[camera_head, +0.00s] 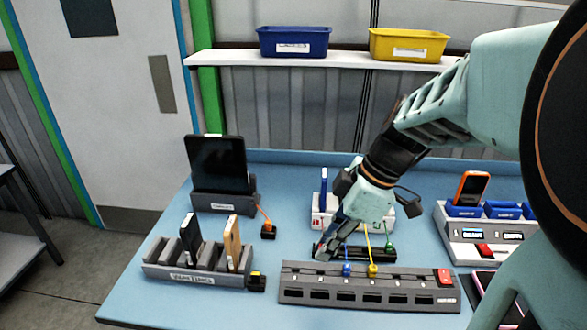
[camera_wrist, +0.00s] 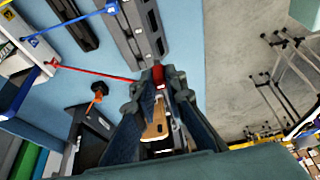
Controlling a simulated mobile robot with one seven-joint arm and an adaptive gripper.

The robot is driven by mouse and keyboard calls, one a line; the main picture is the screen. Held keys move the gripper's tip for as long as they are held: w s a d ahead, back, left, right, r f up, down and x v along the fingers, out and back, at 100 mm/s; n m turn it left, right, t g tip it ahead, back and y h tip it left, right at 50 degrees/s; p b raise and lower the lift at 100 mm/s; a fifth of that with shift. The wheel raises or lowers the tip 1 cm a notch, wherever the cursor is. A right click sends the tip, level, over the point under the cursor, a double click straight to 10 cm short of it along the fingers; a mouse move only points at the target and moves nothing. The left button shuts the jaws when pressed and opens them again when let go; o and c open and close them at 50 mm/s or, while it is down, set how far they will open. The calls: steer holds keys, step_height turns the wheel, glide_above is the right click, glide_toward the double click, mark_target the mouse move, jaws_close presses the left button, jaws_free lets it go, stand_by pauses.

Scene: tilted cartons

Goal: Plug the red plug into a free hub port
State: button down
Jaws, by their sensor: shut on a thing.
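My gripper (camera_head: 325,254) is shut on the red plug (camera_wrist: 158,73), which shows between the fingertips in the wrist view. A red cable (camera_wrist: 95,73) runs from it to the left. In the head view the fingers hide most of the plug, near the left end of the black strip. The grey hub (camera_head: 368,301) lies in front of the gripper and also shows in the wrist view (camera_wrist: 131,35). A blue plug (camera_head: 347,270) and a yellow plug (camera_head: 372,270) stand at its back edge. The hub has a red switch (camera_head: 445,276) at its right end.
A black strip (camera_head: 378,254) lies behind the hub, with a green plug (camera_head: 390,246) by it. The waiting rack (camera_head: 190,276) with phones stands left. A charging station (camera_head: 480,246) is at right.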

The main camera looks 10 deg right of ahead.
steer(key=shift+r+p, duration=0.4)
steer(key=shift+r, duration=0.4)
stand_by(0.4)
steer(key=shift+r+p, duration=0.75)
steer(key=shift+r, duration=0.7)
steer(key=shift+f+b, duration=4.15)
steer(key=shift+f, duration=0.4)
steer(key=shift+r, duration=0.1)
steer(key=shift+w+d, duration=0.25)
steer(key=shift+w, duration=0.9)
steer(key=shift+w+d, duration=0.25)
steer(key=shift+w, duration=0.85)
